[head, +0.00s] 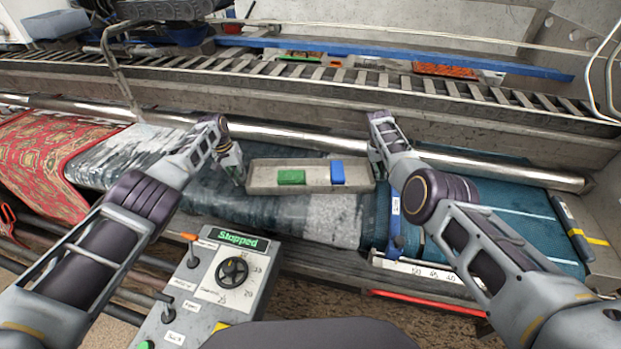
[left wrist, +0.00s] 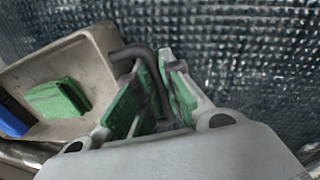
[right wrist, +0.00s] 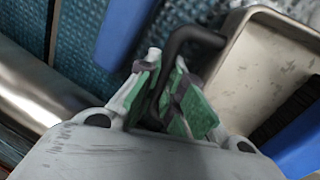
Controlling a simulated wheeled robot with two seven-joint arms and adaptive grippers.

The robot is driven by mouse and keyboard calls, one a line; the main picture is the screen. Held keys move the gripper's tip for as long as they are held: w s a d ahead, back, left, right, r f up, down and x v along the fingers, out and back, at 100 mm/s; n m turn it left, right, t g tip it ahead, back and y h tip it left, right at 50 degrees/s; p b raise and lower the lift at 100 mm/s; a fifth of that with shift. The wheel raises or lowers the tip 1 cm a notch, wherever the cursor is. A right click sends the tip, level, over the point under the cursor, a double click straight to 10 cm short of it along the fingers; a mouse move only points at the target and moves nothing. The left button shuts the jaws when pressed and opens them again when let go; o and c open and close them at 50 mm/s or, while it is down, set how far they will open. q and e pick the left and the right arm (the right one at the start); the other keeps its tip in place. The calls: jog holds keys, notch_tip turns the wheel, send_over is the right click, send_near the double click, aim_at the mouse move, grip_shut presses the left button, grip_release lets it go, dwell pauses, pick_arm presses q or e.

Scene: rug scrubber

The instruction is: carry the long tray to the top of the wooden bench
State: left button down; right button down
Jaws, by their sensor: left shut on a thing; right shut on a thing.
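The long tray (head: 262,188) is a shallow grey-beige box, level over the blue rug in the head view. It holds a green block (head: 291,177) and a blue block (head: 337,172). My left gripper (head: 234,166) is shut on the dark handle (left wrist: 143,54) at the tray's left end. My right gripper (head: 379,160) is shut on the dark handle (right wrist: 192,38) at its right end. I cannot tell whether the tray touches the rug or is just above it. I cannot make out a wooden bench in these views.
A control box (head: 222,281) reading "Stopped" stands in front. A shiny metal roller (head: 290,137) runs behind the tray, with a slatted rail (head: 300,73) beyond. A blue bar (head: 395,215) lies right of the tray. A red patterned rug (head: 45,155) is at left.

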pick_arm(q)
jog(key=shift+w+r, duration=0.1)
jog(key=shift+r, duration=0.15)
pick_arm(e)
jog(key=shift+w+r, duration=0.1)
jog(key=shift+r, duration=0.2)
